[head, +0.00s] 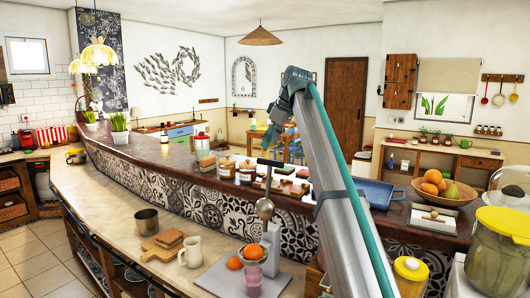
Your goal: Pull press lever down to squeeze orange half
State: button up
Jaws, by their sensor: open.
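The juice press (271,241) stands on a grey board on the near counter. Its lever (269,180) is raised, with a dark crossbar handle at the top and a round metal head (265,208) below. An orange half (254,252) sits at the press above a pinkish cup (253,281). The head is apart from the orange. My gripper (267,143) is small and far in the head view, partly behind my arm. It is above the lever handle in the picture and appears empty. Its fingers are hard to make out; whether it touches the lever cannot be told.
Another orange (235,263) lies on the grey board (214,278).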

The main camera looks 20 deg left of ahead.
aim_at(271, 161)
jog(key=d, duration=0.1)
jog(key=w+d, duration=0.1)
jog(key=d+r, duration=0.1)
jog(key=shift+w+h, duration=0.15)
jog(key=shift+h, duration=0.25)
jog(key=shift+f+p, duration=0.3)
jog(key=shift+f, duration=0.05)
jog(key=p+x, duration=0.3)
jog(key=x, duration=0.7)
jog(key=shift+f, duration=0.1)
grip_shut()
